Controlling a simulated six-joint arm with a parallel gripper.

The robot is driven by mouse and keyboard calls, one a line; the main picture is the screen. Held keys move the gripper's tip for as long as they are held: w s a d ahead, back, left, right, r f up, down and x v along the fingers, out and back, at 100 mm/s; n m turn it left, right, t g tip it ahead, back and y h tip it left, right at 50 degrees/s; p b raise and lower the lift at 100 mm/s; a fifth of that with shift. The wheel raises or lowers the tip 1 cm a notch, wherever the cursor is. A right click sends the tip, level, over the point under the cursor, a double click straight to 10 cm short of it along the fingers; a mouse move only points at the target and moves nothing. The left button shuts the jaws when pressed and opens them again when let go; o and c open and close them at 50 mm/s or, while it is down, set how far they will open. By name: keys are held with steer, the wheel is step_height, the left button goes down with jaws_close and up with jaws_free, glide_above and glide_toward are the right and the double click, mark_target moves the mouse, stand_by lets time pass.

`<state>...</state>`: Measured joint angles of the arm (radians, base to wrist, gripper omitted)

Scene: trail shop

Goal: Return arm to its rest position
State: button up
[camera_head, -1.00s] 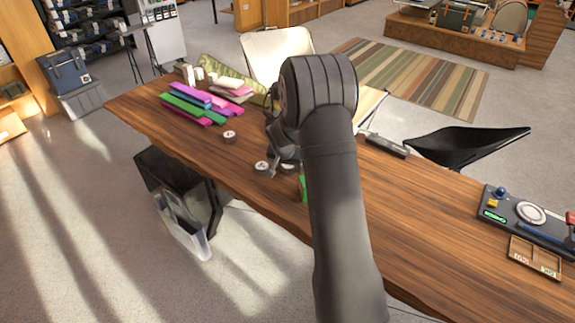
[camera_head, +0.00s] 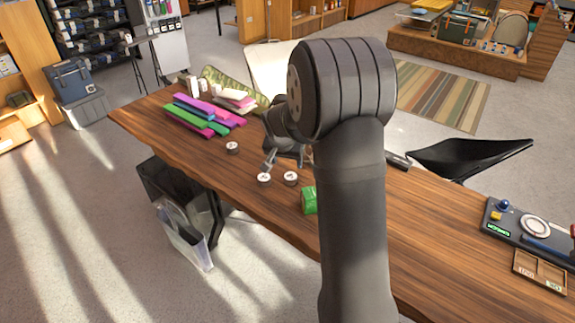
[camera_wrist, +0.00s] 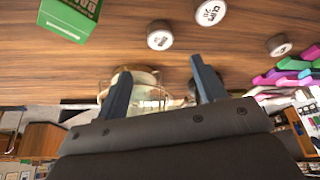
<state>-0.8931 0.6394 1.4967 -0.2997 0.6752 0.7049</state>
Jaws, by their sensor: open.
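My gripper (camera_head: 270,162) shows in the head view above the wooden table (camera_head: 440,220), partly hidden behind my large dark arm link. In the wrist view its two fingers (camera_wrist: 160,68) stand wide apart with nothing between them. Small round tins with white lids lie near it on the table: one (camera_head: 232,147) farther left and two (camera_head: 264,178) (camera_head: 290,178) just below the fingers. A green box (camera_head: 309,201) stands right of these, partly behind my arm; it also shows at the wrist view's upper left (camera_wrist: 72,14).
Pink, purple and green bars (camera_head: 200,114) are stacked at the table's far left. A console (camera_head: 535,228) and a wooden tray (camera_head: 540,268) lie at the right. A black chair (camera_head: 470,157) and a pale chair (camera_head: 270,68) stand behind. A clear bin (camera_head: 186,238) is on the floor.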

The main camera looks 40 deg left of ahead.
mark_target(290, 177)
stand_by(0.4)
steer(key=x, duration=1.2)
steer(key=shift+f, duration=0.2)
steer(key=shift+r, duration=1.4)
